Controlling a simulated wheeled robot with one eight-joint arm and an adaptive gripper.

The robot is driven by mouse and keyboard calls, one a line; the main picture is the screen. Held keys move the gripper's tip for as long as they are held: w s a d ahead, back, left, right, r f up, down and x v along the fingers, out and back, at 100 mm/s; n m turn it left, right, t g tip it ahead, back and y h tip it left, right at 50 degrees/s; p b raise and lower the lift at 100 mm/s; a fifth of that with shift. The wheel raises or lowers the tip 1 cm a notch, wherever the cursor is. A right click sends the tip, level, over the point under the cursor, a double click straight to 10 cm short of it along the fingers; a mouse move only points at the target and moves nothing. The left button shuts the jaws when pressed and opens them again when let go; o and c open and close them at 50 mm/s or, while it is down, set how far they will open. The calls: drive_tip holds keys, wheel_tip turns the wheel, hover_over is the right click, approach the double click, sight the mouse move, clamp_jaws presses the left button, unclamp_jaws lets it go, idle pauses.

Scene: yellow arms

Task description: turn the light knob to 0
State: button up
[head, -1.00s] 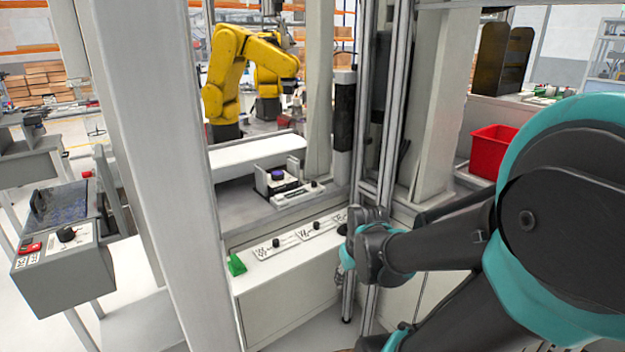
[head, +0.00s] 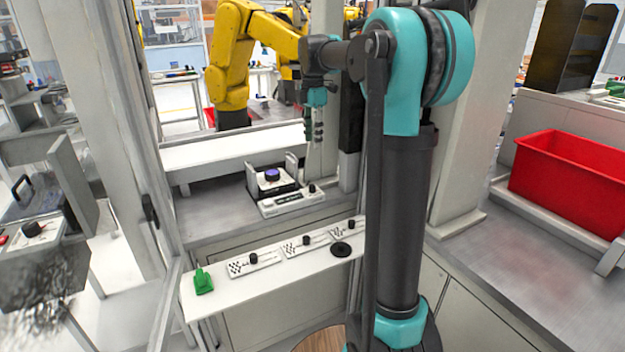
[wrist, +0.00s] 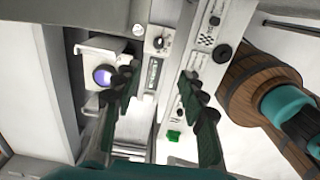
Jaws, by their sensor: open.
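Three white panels with small black knobs lie in a row on the white ledge: a left knob (head: 253,258), a middle knob (head: 306,240) and a right knob (head: 351,225). Behind them, a low white box has another black knob (head: 312,188), also in the wrist view (wrist: 158,43). I cannot read which knob is the light knob, nor its setting. My gripper (head: 313,138) hangs fingers-down above and behind the ledge, apart from all knobs. In the wrist view its fingers (wrist: 160,88) are spread and empty.
A device with a purple round top (head: 272,175) stands beside the white box. A green object (head: 203,281) sits at the ledge's left end and a black disc (head: 341,249) near its right. A post stands right behind my gripper. A red bin (head: 570,175) is right.

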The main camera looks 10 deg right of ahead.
approach(313, 185)
wheel_tip(313, 185, down, 9)
drive_tip(key=shift+a+f, duration=0.1)
idle(0.5)
clamp_jaws()
